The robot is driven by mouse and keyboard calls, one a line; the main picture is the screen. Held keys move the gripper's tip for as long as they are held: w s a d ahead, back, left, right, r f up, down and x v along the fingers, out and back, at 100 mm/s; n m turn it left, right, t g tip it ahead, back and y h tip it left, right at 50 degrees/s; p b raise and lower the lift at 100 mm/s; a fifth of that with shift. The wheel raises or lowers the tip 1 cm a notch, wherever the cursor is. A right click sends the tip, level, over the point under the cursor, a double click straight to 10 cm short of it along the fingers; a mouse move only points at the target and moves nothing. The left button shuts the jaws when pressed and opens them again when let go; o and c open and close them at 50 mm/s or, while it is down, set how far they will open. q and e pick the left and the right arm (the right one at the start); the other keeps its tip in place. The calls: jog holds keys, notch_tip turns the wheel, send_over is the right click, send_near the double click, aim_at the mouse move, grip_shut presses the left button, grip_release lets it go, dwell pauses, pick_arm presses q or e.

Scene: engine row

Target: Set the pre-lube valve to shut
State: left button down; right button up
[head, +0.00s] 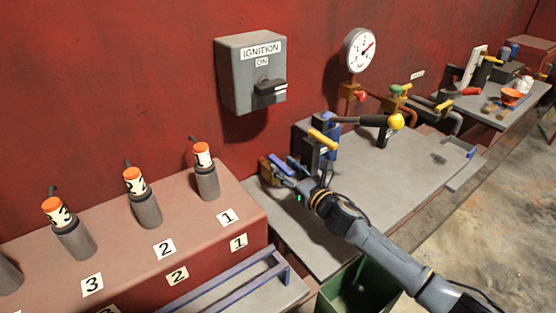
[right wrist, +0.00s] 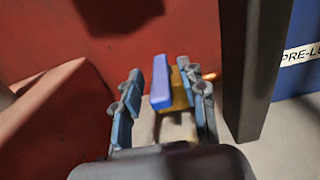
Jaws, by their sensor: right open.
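A small brass valve (head: 266,172) with a blue lever stands at the left end of the grey bench, by the red wall. In the right wrist view the blue lever (right wrist: 161,83) stands up between my fingers, with yellow brass (right wrist: 180,95) behind it. My right gripper (head: 285,170) is open around the lever, with a gap at the left finger; contact at the right finger is unclear. It also shows in the right wrist view (right wrist: 165,108). A blue unit (right wrist: 295,65) with a partly cut-off "PRE-L..." label is at right. My left gripper is not in view.
A blue pump with a yellow handle (head: 322,139) stands close right of the gripper. A dark post (right wrist: 254,65) is close on the right. The red engine block (head: 225,245) borders the left. The grey bench (head: 400,175) has clear space.

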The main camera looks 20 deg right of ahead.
aim_at(278, 161)
jog(key=shift+x, duration=1.15)
jog(key=shift+w+a, duration=0.25)
jog(key=shift+w, duration=0.3)
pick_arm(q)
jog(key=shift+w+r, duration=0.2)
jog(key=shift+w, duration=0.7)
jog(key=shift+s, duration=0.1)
pick_arm(e)
jog(key=shift+c, duration=0.8)
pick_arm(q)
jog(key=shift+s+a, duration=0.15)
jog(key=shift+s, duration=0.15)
pick_arm(e)
grip_shut()
